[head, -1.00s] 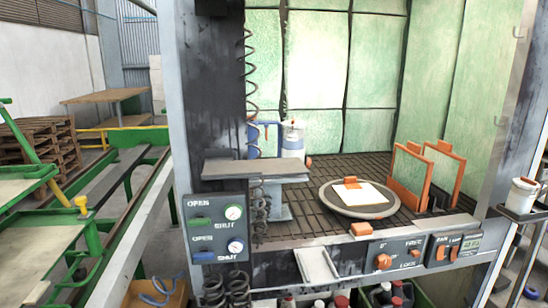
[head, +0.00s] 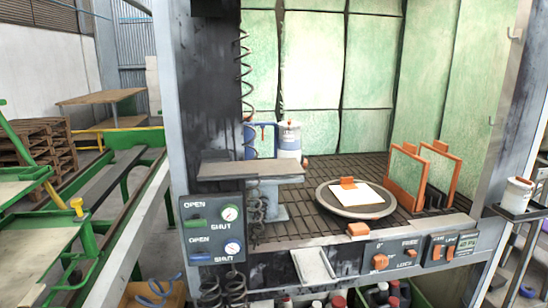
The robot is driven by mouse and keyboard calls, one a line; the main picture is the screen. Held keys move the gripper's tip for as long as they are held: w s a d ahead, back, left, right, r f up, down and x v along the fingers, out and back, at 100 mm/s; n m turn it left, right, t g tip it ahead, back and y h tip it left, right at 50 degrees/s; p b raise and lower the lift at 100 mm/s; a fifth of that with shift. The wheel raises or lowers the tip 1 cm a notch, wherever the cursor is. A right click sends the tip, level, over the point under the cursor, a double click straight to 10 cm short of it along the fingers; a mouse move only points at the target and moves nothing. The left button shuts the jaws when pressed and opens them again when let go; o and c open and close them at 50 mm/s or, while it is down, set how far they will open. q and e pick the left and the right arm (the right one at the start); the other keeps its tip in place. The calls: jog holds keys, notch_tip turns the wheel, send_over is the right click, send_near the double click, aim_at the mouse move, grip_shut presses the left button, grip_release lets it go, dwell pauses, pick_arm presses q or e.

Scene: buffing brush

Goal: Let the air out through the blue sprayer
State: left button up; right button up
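A blue sprayer (head: 249,142) stands at the back left of the booth, behind a grey shelf (head: 250,172). A white cup with a blue band (head: 290,140) is beside its blue frame. The shelf hides its lower part, and I cannot make out its trigger or nozzle clearly. A grey panel (head: 211,230) at the booth's front left has OPEN and SHUT labels, a green handle (head: 196,223), a blue handle (head: 201,257) and two round gauges. Coiled black hoses hang by the left post. Neither of my grippers is in view.
A round turntable (head: 335,208) with a white plate and an orange block sits on the slatted booth floor. Orange-framed panels (head: 405,178) stand to its right. Control boxes with orange knobs (head: 380,262) line the front edge. Bottles stand below.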

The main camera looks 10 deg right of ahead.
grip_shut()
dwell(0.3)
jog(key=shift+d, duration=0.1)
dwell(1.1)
